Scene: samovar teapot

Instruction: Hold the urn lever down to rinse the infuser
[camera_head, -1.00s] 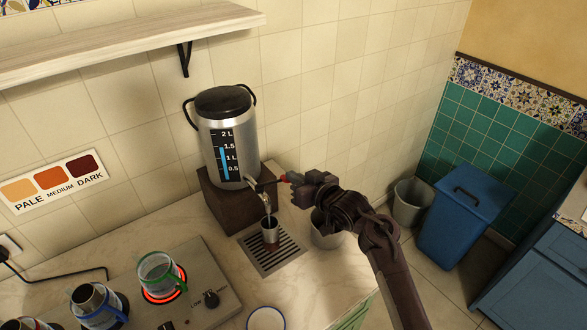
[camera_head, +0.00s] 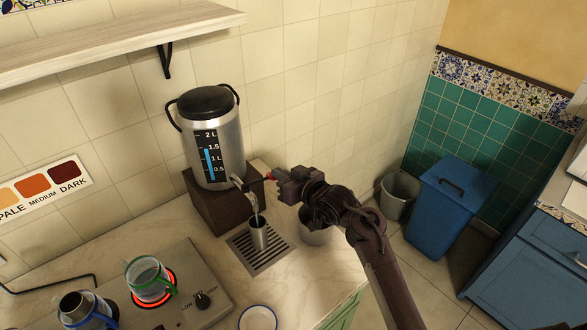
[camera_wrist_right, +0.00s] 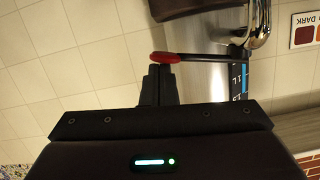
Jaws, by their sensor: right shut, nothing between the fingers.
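The steel urn (camera_head: 229,160) with a black lid stands on a dark wooden block. Its lever ends in a red knob (camera_head: 270,175), which also shows in the wrist view (camera_wrist_right: 166,57). My right gripper (camera_head: 279,175) is shut and empty, its fingertips against or very close to the knob; exact contact is hard to tell. A thin stream runs from the spout (camera_head: 251,200) into a small metal cylinder, apparently the infuser (camera_head: 259,236), standing upright on the slotted drip tray (camera_head: 270,258). Its inside is too small to make out. My left gripper is out of view.
A metal bin-like container (camera_head: 314,232) stands right of the tray, partly behind my right arm. A blue-rimmed cup (camera_head: 258,320) sits at the front edge. A shelf (camera_head: 110,40) hangs above.

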